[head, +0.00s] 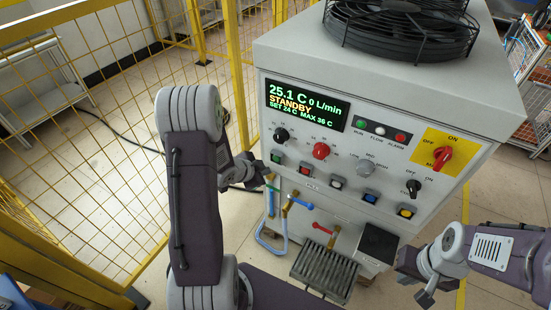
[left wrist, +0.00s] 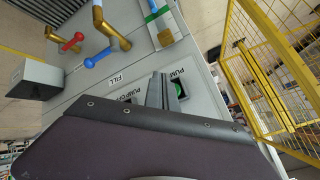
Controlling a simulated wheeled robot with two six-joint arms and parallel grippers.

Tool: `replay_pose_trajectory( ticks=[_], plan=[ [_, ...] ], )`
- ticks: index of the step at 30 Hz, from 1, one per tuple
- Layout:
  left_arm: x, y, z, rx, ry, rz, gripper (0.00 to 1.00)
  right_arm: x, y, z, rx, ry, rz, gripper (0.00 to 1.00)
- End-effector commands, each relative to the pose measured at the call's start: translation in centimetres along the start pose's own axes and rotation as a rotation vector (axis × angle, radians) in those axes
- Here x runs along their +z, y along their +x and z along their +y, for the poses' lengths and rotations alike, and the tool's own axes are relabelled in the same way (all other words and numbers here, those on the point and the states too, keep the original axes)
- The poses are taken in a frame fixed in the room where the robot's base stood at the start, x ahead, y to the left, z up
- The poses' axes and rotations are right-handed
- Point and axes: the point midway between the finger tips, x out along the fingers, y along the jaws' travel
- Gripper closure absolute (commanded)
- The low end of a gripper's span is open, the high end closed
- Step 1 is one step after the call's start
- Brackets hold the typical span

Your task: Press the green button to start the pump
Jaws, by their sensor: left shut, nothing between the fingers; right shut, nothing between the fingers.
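The green button (head: 277,156) is the leftmost in the row of square buttons on the grey machine's front panel. In the left wrist view the green button (left wrist: 181,89) shows beside a PUMP label, partly hidden by my fingers. My left gripper (head: 264,174) is shut and empty, just in front of the panel and slightly below and left of the button in the head view. Its shut fingers (left wrist: 160,90) point at the panel near the button; I cannot tell whether they touch. My right gripper (head: 424,297) is shut and empty, low at the right.
The display (head: 305,104) reads STANDBY and 0 L/min. A red button (head: 305,169) sits right of the green one. Pipes with blue and red handles (head: 323,228) stick out below the panel. A yellow mesh fence (head: 100,100) stands at the left.

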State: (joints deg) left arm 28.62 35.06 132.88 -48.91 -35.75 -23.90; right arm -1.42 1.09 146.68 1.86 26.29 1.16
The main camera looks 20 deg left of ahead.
Motion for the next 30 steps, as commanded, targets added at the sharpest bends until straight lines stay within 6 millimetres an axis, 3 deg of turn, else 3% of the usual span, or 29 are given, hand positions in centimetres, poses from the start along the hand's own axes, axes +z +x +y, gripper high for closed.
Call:
replay_pose_trajectory(
  ticks=[9, 30],
  plan=[
    [-1.4, 1.9, -1.4, 0.001, 0.0, -0.001, 1.0, -0.1, -0.9, 0.0, 0.0, 0.0, 0.0, 1.0],
    [-1.5, 2.0, -1.5, 0.0, 0.0, 0.0, 1.0, -0.1, -0.8, 0.0, 0.0, 0.0, 0.0, 1.0]
  ],
)
